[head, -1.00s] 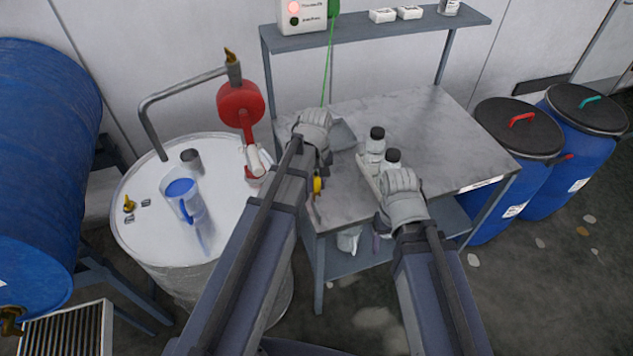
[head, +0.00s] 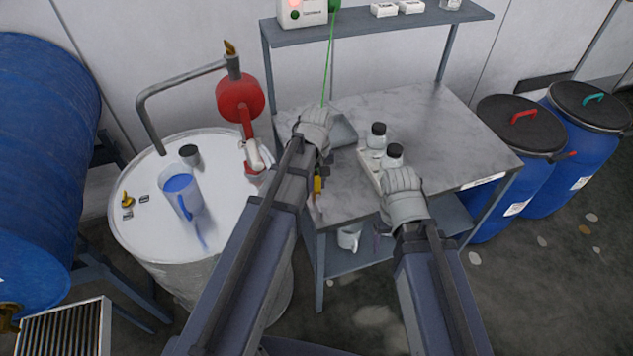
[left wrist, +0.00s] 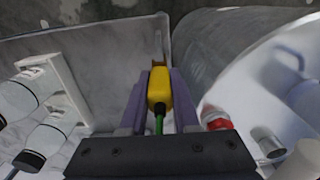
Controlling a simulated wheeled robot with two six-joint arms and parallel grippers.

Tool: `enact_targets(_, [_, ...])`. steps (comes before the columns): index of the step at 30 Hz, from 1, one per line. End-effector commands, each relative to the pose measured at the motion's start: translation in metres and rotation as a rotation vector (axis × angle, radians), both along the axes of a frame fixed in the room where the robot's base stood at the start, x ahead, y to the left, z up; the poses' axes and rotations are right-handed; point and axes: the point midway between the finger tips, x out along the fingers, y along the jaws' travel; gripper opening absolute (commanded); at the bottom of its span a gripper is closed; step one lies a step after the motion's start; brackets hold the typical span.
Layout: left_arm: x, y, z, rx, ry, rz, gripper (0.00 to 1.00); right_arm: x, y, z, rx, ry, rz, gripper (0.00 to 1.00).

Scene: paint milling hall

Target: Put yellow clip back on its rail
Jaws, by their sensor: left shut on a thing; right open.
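The yellow clip (left wrist: 159,90) sits between the two purple fingers of my left gripper (left wrist: 160,100) in the left wrist view, with a green cable at its near end. In the head view the yellow clip (head: 317,185) shows small below my left wrist, by the table's front left corner; my left gripper (head: 321,175) is shut on it. A brownish-orange upright piece (left wrist: 159,65), possibly the rail, stands just beyond the clip at the table edge. I cannot tell whether they touch. My right gripper (head: 380,240) is open, mostly hidden below its wrist, at the table's front edge.
The grey table (head: 445,125) carries a white rack (head: 367,168) with black-capped bottles near my right wrist.

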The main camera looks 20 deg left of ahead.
Motion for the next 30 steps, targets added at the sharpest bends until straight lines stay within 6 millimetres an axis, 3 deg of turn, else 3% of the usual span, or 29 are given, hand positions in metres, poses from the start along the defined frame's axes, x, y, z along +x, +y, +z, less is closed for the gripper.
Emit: enact_targets(30, [0.000, 0.000, -0.012, 0.000, 0.000, 0.000, 0.00, 0.000, 0.000, -0.012, 0.000, 0.000, 0.000, 0.75])
